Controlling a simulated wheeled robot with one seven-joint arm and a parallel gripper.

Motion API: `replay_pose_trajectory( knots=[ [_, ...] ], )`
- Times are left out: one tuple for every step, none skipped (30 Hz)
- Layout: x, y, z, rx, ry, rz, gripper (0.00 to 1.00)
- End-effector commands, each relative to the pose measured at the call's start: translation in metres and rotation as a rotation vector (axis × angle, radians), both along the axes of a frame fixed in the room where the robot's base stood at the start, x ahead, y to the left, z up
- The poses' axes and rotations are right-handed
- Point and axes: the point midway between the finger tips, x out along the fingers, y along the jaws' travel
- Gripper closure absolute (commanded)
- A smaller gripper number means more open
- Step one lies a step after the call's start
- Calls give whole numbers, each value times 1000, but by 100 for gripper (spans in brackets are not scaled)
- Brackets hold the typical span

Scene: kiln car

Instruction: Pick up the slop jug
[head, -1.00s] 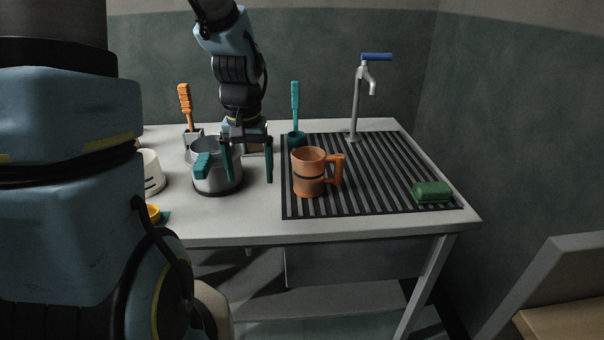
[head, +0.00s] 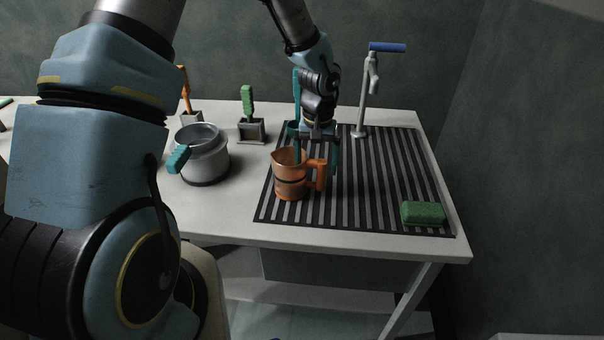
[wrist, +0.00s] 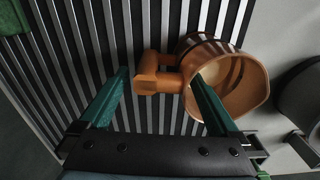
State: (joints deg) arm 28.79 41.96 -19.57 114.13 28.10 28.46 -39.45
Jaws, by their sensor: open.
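The slop jug is most likely the orange-brown jug (head: 290,182) with a dark band, upright on the left part of the slatted drain mat (head: 380,200). Its handle (head: 321,175) points right in the head view. My gripper (head: 317,162) is open above the jug. In the wrist view the jug (wrist: 248,85) lies right of centre, and its handle (wrist: 155,78) is between my two fingers (wrist: 160,76). One finger overlaps the jug's mouth; the other is beyond the handle. I cannot tell whether either finger touches the jug.
A grey metal pot (head: 205,160) with a teal handle stands left of the jug. A green-handled tool (head: 248,105) stands in a grey holder behind. A tap (head: 362,100) with a blue lever is back right. A green sponge (head: 422,213) lies front right on the mat.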

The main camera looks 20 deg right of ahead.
Motion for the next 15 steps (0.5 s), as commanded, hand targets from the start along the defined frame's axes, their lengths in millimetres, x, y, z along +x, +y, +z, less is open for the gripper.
replay_pose_trajectory(
  knots=[
    [-4,0,-4,3,5,-1,3],
    [-5,0,-8,3,6,-3,3],
    [-6,1,-14,4,6,-1,3],
    [-7,1,-18,4,6,-2,3],
    [-7,0,-22,3,5,-2,3],
    [-7,0,-28,4,5,-1,3],
    [-6,0,-32,2,3,-2,3],
    [-6,0,-35,1,3,-1,3],
    [-6,0,-38,1,3,1,3],
    [-6,0,-40,1,3,1,3],
    [-5,0,-41,1,2,1,3],
    [-5,0,-42,0,1,0,3],
    [-5,0,-43,0,1,0,3],
    [-5,0,-43,0,1,0,3],
    [-5,0,-43,0,0,0,3]
  ],
)
